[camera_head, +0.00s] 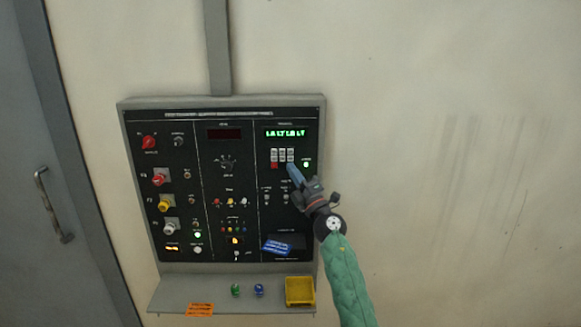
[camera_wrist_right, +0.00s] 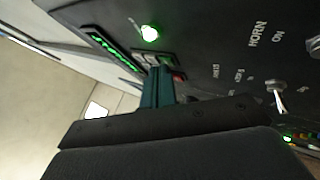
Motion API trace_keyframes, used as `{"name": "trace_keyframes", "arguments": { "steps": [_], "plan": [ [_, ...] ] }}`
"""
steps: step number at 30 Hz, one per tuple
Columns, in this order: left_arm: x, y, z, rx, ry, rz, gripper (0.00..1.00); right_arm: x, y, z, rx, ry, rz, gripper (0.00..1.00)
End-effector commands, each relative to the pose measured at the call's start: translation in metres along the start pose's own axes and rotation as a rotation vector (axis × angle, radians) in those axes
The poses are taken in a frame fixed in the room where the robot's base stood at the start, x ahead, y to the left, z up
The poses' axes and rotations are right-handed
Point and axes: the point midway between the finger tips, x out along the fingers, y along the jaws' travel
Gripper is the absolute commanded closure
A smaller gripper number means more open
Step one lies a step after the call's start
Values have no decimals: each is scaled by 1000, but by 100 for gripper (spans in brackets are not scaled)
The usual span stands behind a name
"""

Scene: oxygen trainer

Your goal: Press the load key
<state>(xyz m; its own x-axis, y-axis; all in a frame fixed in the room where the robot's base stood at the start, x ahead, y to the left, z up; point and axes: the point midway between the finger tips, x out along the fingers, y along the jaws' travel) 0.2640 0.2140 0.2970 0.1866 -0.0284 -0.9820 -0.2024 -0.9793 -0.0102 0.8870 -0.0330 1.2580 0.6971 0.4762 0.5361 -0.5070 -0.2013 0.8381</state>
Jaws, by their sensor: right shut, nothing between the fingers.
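A small keypad (camera_head: 282,156) of pale keys with a red key at its lower left sits under the green lit display (camera_head: 288,133) on the wall panel's right section. Which key is the load key I cannot read. My right gripper (camera_head: 291,168) is shut and empty, its fingertips at the keypad's lower right edge. In the right wrist view the blue-green fingers (camera_wrist_right: 163,75) reach the keypad (camera_wrist_right: 172,62) and hide part of it; I cannot tell whether they touch a key. My left gripper is not in view.
Switches and knobs, including a rotary dial (camera_head: 227,163), cover the rest of the panel. Below, a ledge (camera_head: 220,298) carries a yellow tray (camera_head: 300,291) and green and blue pieces. A grey door (camera_head: 60,150) stands left.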

Motion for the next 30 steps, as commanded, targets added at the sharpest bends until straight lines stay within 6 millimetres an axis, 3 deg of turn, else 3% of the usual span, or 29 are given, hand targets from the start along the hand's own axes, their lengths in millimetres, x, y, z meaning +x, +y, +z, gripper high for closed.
{"name": "trace_keyframes", "arguments": {
  "steps": [10, 30],
  "plan": [
    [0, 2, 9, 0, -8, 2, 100, 1, -1, 1, 0, 0, 0, 100],
    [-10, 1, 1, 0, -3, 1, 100, -9, 7, -7, 0, 0, 0, 100]
  ]
}}
